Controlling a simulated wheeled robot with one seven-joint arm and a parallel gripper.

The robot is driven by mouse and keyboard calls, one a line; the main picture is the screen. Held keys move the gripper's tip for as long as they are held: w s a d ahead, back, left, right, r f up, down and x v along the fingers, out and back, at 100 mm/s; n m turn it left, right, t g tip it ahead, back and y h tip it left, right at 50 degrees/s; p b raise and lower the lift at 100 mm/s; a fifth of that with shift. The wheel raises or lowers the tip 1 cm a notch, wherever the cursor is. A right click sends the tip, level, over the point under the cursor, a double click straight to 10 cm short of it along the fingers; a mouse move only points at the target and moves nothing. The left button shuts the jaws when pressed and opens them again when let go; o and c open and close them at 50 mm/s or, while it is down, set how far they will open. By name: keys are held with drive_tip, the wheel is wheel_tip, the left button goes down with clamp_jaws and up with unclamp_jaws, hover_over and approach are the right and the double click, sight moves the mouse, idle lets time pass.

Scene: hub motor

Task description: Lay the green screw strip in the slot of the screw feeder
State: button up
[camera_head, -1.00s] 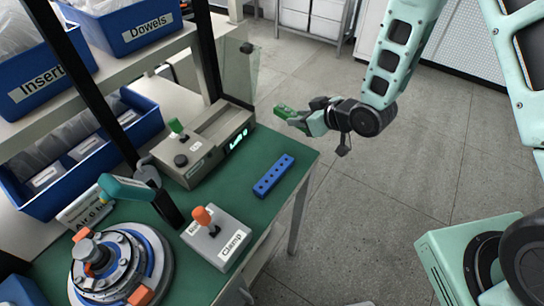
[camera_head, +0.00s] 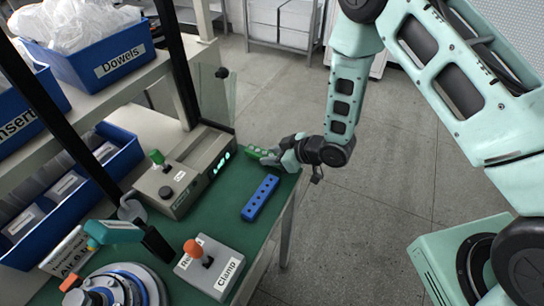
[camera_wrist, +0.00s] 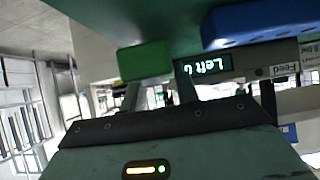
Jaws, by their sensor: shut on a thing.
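The green screw strip (camera_head: 258,153) is held in my gripper (camera_head: 277,158), above the far right corner of the green-topped table in the head view. In the wrist view the strip (camera_wrist: 145,60) sits at my fingertips (camera_wrist: 160,88), which are shut on it. The screw feeder (camera_head: 190,172) is the grey box with a lit display, a green-tipped lever and a black knob, left of the strip and apart from it. Its display also shows in the wrist view (camera_wrist: 206,65).
A blue strip with holes (camera_head: 260,198) lies on the table, near my gripper. A clamp control box (camera_head: 209,267) with an orange-tipped lever and a round fixture (camera_head: 118,287) stand nearer. A clear panel (camera_head: 213,95) rises behind the feeder. Open floor is to the right.

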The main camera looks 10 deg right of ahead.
drive_tip(key=shift+f, duration=0.7)
drive_tip(key=shift+f, duration=0.15)
drive_tip(key=o, duration=1.1)
